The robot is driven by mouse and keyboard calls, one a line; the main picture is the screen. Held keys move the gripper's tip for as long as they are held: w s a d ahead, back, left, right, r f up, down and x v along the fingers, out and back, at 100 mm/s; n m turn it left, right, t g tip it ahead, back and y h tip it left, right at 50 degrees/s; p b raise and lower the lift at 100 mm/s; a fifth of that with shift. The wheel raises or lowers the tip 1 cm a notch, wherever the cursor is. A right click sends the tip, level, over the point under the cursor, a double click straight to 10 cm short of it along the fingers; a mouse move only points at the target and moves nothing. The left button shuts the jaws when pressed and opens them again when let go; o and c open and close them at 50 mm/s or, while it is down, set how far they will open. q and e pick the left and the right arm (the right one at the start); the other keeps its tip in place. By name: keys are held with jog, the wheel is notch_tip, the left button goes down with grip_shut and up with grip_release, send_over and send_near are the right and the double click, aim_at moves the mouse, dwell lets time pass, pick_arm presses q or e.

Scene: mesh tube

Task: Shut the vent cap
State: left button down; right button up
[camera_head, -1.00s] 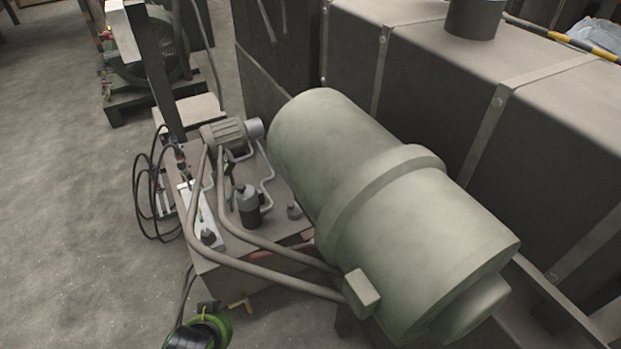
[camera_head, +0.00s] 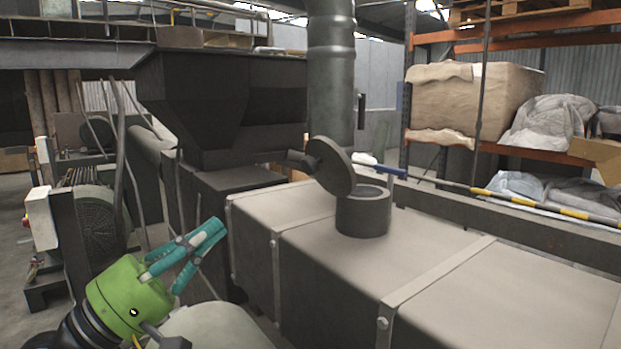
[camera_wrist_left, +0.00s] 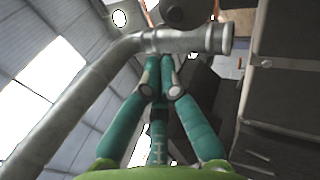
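The vent cap (camera_head: 331,166) is a dark grey round disc, standing open and steeply tilted at the left rim of a short dark vent neck (camera_head: 363,213). The neck rises from the top of the long beige box-shaped duct, its mouth uncovered. My left gripper (camera_head: 217,230), green with teal fingers, is at the lower left, in front of the duct and apart from the cap. In the left wrist view its fingertips (camera_wrist_left: 160,62) come together with nothing seen between them. I cannot make out the cap for certain there. My right gripper is not in view.
Metal straps cross the duct (camera_head: 450,275). A tall round pipe (camera_head: 332,80) stands behind the cap. A yellow-black striped bar (camera_head: 540,206) runs behind the neck to the right. A grey flanged pipe (camera_wrist_left: 190,40) crosses the left wrist view close to the fingers. Open air lies between gripper and cap.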

pick_arm(q)
jog(key=m, duration=0.1)
jog(key=p, duration=0.4)
send_near(305, 162)
jog(key=shift+m+y, duration=0.4)
jog(key=shift+y, duration=0.1)
jog(key=p+x, duration=0.3)
jog(key=x, duration=0.2)
jog(key=shift+d+r, duration=0.1)
jog(key=shift+r, duration=0.2)
jog(key=shift+w+d+r, duration=0.2)
jog(key=shift+w+d, duration=0.2)
jog(key=shift+d, duration=0.1)
jog(key=shift+w+d, duration=0.1)
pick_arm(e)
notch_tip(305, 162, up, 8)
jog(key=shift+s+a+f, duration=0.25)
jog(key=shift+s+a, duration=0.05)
pick_arm(q)
jog(key=shift+r+p, duration=0.1)
jog(key=shift+p, duration=0.35)
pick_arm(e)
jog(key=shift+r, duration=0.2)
pick_arm(q)
jog(key=shift+d+r+g+p, duration=0.1)
jog(key=shift+r+g+p, duration=0.15)
jog(key=shift+g+p, duration=0.05)
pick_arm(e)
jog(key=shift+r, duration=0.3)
